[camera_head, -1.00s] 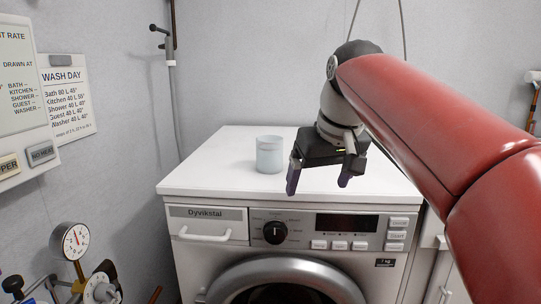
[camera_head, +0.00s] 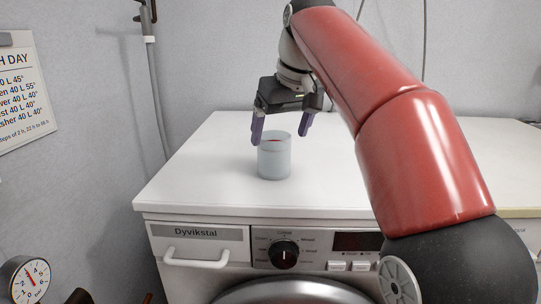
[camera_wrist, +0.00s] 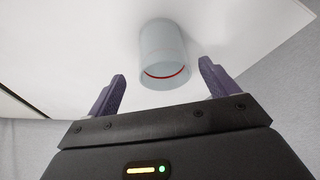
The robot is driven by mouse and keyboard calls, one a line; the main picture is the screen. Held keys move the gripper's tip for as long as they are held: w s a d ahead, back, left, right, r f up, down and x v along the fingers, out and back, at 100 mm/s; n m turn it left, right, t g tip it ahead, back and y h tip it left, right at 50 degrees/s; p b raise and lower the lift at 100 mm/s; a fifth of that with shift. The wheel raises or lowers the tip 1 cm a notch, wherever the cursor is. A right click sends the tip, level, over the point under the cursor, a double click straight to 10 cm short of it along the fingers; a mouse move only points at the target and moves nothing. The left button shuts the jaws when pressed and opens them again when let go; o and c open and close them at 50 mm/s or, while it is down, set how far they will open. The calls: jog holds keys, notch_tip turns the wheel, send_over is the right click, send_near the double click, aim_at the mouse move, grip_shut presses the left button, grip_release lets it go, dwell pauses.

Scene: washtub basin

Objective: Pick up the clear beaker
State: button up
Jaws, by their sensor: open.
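The clear beaker (camera_head: 274,160) stands upright on the white top of the washing machine. It looks pale and translucent, with a red line near its rim. My gripper (camera_head: 281,134) is open and empty, just behind and above the beaker in the head view. In the wrist view the beaker (camera_wrist: 163,52) lies ahead of the gap between the purple fingers (camera_wrist: 160,85), a little apart from them. I cannot tell the exact height of the fingertips relative to the rim.
The white machine top (camera_head: 210,180) is otherwise clear around the beaker. A grey wall with a vertical pipe (camera_head: 157,85) stands behind. A control panel with a dial (camera_head: 284,254) is on the machine's front.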

aim_at(273, 151)
jog(key=x, duration=0.3)
jog(key=b+x, duration=0.1)
jog(key=x, duration=0.2)
jog(key=shift+w+a+f, duration=0.15)
jog(key=shift+a+f, duration=0.05)
jog(key=shift+a, duration=0.1)
jog(key=c, duration=1.1)
jog(key=shift+o, duration=0.2)
jog(key=shift+r, duration=0.1)
notch_tip(273, 151, up, 10)
jog(key=p, duration=0.1)
